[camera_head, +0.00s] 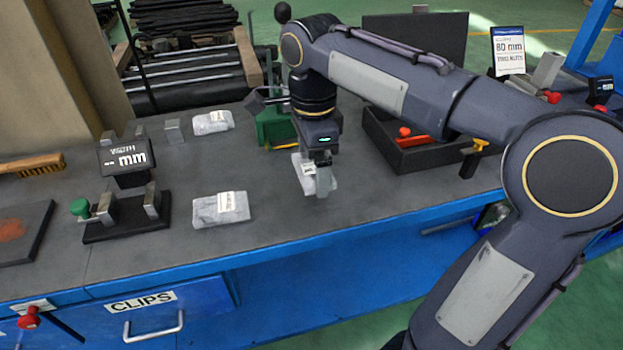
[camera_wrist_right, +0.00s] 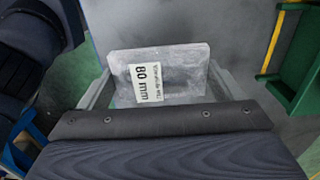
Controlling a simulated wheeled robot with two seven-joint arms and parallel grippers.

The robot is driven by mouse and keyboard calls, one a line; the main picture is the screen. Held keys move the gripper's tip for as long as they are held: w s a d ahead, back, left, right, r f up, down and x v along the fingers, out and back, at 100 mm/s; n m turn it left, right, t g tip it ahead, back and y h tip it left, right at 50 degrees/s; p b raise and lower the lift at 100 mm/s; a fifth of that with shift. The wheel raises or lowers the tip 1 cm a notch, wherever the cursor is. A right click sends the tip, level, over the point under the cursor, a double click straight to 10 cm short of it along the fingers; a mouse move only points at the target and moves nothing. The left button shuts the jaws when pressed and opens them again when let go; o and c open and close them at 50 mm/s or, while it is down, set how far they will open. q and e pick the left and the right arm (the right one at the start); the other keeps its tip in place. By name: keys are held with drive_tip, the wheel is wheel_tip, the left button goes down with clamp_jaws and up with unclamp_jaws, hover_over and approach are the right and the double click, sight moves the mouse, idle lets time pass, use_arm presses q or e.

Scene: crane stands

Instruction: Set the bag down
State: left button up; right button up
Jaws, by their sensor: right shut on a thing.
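My right gripper (camera_head: 317,178) is shut on a clear, greyish bag (camera_head: 308,172) with a white label. In the right wrist view the bag (camera_wrist_right: 190,62) sits between the two fingers (camera_wrist_right: 160,90), and its label reads "80 mm". The bag is over the grey bench top; I cannot tell whether it touches the surface. Two similar labelled bags lie on the bench: one nearer the front (camera_head: 220,208) and one farther back (camera_head: 212,122). My left gripper is not in view.
A green container (camera_head: 275,128) stands behind the held bag. A black tray (camera_head: 420,155) with red and orange items is to the right. A "mm" display (camera_head: 126,156) and a clamp fixture (camera_head: 125,218) stand at left. The bench's blue front edge (camera_head: 350,231) is near.

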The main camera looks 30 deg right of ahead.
sight(312, 177)
drive_tip(key=shift+w+d+f, duration=0.1)
drive_tip(key=shift+w+f, duration=0.25)
drive_tip(key=shift+f, duration=0.15)
drive_tip(key=shift+w+f+b, duration=0.15)
drive_tip(key=shift+f+b, duration=0.35)
drive_tip(key=shift+f, duration=1.1)
